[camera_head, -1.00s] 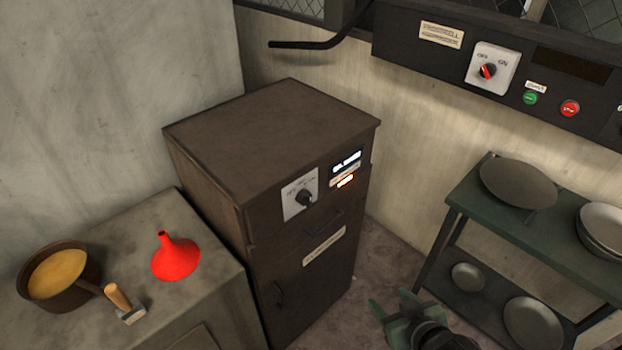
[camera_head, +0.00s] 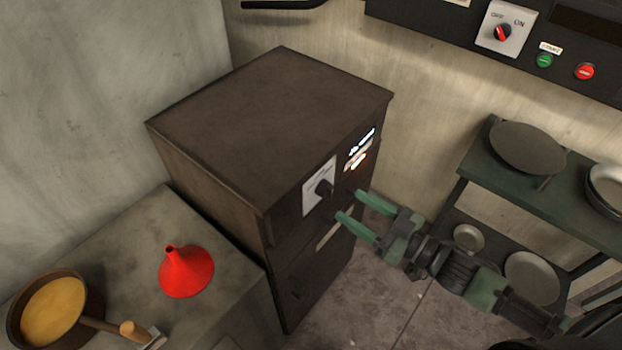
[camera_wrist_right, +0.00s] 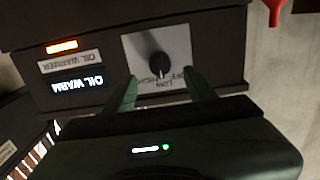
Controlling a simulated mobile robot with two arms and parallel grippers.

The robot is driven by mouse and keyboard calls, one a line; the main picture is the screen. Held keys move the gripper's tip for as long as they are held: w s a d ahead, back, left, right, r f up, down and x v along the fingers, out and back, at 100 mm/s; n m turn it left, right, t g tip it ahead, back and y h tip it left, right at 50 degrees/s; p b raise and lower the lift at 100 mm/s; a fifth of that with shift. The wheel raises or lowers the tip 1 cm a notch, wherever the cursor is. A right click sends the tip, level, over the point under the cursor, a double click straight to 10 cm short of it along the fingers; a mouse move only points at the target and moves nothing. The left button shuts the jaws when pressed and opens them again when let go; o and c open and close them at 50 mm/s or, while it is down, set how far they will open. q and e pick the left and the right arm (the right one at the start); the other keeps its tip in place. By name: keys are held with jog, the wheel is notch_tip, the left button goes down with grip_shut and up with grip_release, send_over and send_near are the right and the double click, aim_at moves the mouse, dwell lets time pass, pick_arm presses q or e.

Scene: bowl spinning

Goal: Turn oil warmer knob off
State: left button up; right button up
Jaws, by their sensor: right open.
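The oil warmer (camera_head: 270,130) is a dark brown cabinet in the middle of the head view. Its black knob (camera_head: 324,187) sits on a white plate (camera_head: 313,176) on the front; the knob also shows in the right wrist view (camera_wrist_right: 159,65), where the picture is upside down. My right gripper (camera_head: 349,204) is open, its green fingers pointing at the cabinet front just right of the knob. In the wrist view the fingertips (camera_wrist_right: 160,82) reach the lower edge of the plate, one on either side of the knob. I see no contact with it.
A lit display (camera_head: 360,147) is beside the knob plate. A green shelf (camera_head: 545,185) with pans is at the right. A wall panel (camera_head: 590,45) has another knob and buttons.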

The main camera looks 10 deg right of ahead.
aim_at(331, 194)
jog(key=p+x, duration=0.1)
jog(key=x, duration=0.5)
jog(key=shift+w+a+r, duration=0.1)
jog(key=shift+w+r, duration=0.1)
grip_shut()
jog(key=shift+n, duration=0.4)
jog(key=n, duration=0.3)
jog(key=shift+a, duration=0.1)
jog(key=shift+f+n, duration=0.1)
jog(key=shift+n, duration=2.4)
